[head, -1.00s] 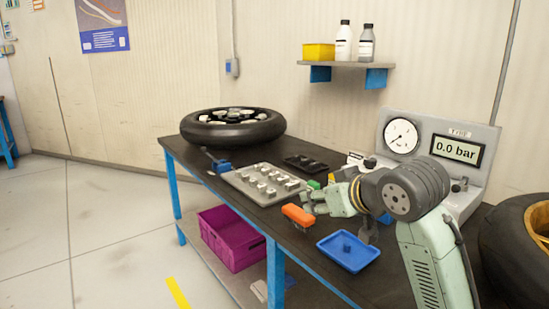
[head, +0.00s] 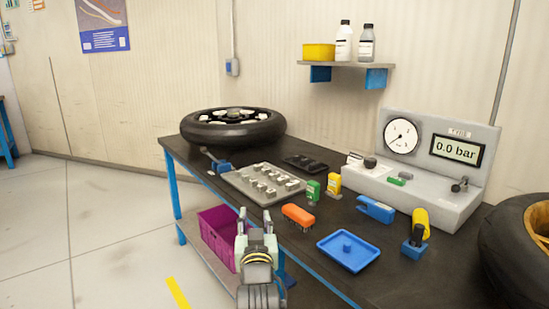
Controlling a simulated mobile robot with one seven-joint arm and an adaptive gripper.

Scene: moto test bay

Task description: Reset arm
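My gripper (head: 256,217) is in the lower middle of the head view, in front of the workbench's near edge. Its two fingers point away from the camera and stand apart with nothing visible between them. My arm comes up from the bottom edge below it. The gripper covers part of the purple crate (head: 217,236) and of a blue bench leg. The workbench (head: 300,249) has a dark top.
On the bench are a wheel (head: 233,128), a grey tray of parts (head: 240,183), an orange brush (head: 298,214), a blue tray (head: 328,246), a yellow-handled tool (head: 420,223) and a gauge unit (head: 425,140). A tire (head: 510,240) is at right. Floor at left is clear.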

